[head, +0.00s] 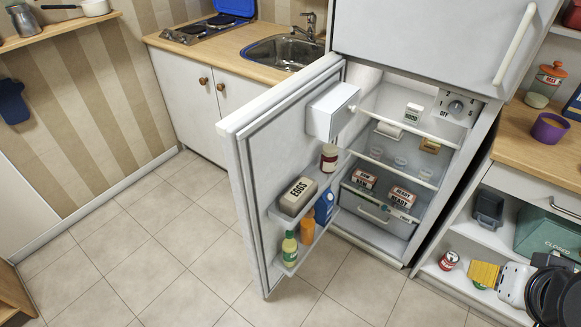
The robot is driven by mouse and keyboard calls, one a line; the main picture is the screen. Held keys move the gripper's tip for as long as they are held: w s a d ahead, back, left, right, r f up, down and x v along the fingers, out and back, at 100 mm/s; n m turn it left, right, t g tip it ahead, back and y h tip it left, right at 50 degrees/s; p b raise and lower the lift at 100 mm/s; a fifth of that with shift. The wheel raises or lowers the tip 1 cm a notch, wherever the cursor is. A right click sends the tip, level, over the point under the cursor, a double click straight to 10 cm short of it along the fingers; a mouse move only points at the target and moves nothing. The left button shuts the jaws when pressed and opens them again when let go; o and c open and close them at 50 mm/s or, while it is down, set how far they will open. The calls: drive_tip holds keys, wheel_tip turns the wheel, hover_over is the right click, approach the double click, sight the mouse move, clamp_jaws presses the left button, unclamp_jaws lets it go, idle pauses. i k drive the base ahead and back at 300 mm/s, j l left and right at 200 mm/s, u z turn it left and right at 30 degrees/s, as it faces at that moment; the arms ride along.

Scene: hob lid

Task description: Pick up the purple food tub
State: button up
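Dark rounded parts at the lower right edge may be part of my arm. Nothing is seen touching the tub.
The fridge door (245,170) stands wide open to the left, with eggs and bottles in its racks. An orange-lidded jar (545,84) stands behind the tub. Below the counter are a drawer (530,185) and open shelves with a green box (548,236). The tiled floor at left is clear.

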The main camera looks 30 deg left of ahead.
sight(548, 128)
drive_tip(key=j, duration=0.6)
drive_tip(key=j+z, duration=0.1)
drive_tip(key=j, duration=0.45)
drive_tip(key=k+j, duration=0.1)
drive_tip(key=j, duration=0.5)
drive_tip(key=k+j+z, duration=0.1)
drive_tip(key=j, duration=0.45)
drive_tip(key=j+z, duration=0.1)
drive_tip(key=j, duration=0.5)
drive_tip(key=k+j, duration=0.15)
drive_tip(key=j, duration=0.4)
drive_tip(key=i+l, duration=0.2)
drive_tip(key=l, duration=0.2)
drive_tip(key=i+l, duration=0.15)
drive_tip(key=l, duration=0.25)
drive_tip(key=i+l, duration=0.2)
drive_tip(key=l, duration=0.2)
drive_tip(key=i+l, duration=0.15)
drive_tip(key=l, duration=0.3)
drive_tip(key=i+l+z, duration=0.1)
drive_tip(key=i+l, duration=0.85)
drive_tip(key=i, duration=0.35)
